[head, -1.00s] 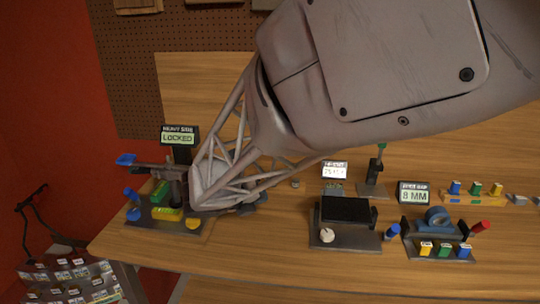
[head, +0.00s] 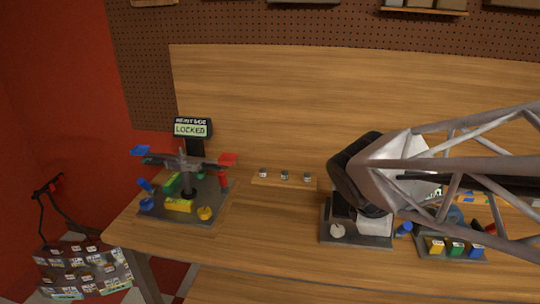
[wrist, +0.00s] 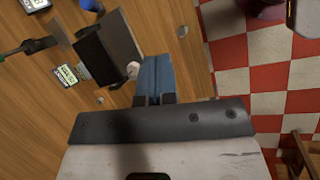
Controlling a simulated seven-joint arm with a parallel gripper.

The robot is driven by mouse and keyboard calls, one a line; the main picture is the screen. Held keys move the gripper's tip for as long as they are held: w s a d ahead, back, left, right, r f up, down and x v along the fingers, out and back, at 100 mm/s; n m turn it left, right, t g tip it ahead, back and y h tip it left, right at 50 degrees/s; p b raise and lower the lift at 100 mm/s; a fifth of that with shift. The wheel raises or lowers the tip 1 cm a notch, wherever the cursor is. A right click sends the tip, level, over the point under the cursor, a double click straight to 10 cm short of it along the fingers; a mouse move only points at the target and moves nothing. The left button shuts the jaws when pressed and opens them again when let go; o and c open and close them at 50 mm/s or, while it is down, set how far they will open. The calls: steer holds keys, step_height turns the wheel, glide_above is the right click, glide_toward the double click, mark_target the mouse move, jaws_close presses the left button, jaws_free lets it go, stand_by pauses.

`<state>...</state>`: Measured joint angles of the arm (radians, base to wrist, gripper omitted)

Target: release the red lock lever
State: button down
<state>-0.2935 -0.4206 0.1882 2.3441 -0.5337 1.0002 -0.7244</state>
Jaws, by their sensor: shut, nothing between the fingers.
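The balance stand (head: 175,215) is at the left of the bench in the head view, with a beam on a post and a display (head: 192,128) reading LOCKED. A red upright piece (head: 223,181) stands at its right side, under a red pan (head: 228,159). I cannot tell for certain whether this piece is the lock lever. My gripper shows in the wrist view (wrist: 154,62), its blue fingers shut and empty, near the black box station (wrist: 103,55). In the head view my arm is over that station, well right of the balance stand, and hides the fingers.
A low wooden rack (head: 284,181) with several small pieces lies between the balance stand and the box station (head: 355,237). A stand with coloured blocks (head: 455,247) at the right is partly hidden by my arm. The bench front between the stands is clear.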

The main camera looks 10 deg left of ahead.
steer(key=s+d+m+y, duration=0.45)
steer(key=s+m, duration=0.75)
steer(key=m, duration=0.3)
steer(key=w+a+f+n+t+y, duration=0.15)
steer(key=w+a+n, duration=0.25)
steer(key=w, duration=0.5)
steer(key=w+a+n+t, duration=0.3)
steer(key=w+a, duration=0.1)
steer(key=w, duration=0.4)
steer(key=n+t+y, duration=1)
steer(key=n, duration=0.9)
glide_toward(223, 180)
steer(key=s, duration=0.3)
steer(key=shift+r, duration=0.35)
steer(key=shift+w+g, duration=0.1)
steer(key=shift+g, duration=0.15)
steer(key=shift+x, duration=4.9)
